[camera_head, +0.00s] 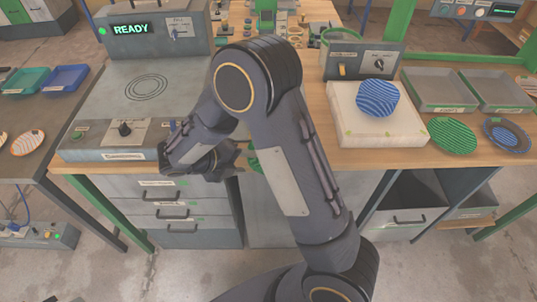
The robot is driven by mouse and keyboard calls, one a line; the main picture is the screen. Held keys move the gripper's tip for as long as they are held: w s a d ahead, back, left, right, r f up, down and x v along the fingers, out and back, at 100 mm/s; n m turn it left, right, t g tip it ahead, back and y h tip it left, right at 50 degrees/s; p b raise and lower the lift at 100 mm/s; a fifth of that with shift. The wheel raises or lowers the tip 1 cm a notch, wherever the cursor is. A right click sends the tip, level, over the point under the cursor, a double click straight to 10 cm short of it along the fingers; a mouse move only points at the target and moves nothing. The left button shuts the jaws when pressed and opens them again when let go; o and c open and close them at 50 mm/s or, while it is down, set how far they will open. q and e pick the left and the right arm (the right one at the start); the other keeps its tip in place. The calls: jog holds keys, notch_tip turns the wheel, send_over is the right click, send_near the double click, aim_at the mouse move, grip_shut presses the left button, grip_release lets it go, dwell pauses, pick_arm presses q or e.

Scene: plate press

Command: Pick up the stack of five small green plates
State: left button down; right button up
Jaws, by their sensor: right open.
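My right gripper (237,160) is above the front edge of the worktable, left of my own forearm, with its fingers pointing right and open. A small green thing (253,162) shows just beyond the fingertips; my arm hides most of it, so I cannot tell whether it is the stack of small green plates or whether the fingers touch it. A green striped plate (453,136) lies at the right, near the table's front edge; I cannot count any layers in it. My left gripper is not in view.
A press panel reading READY (130,29) stands at the back left. A blue striped bowl-like thing (377,98) sits on a white block (352,125). A blue plate (506,135) and grey trays (437,90) are at the right. Drawers (178,210) are below the table.

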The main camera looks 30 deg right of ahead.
jog(key=shift+x, duration=1.2)
grip_shut()
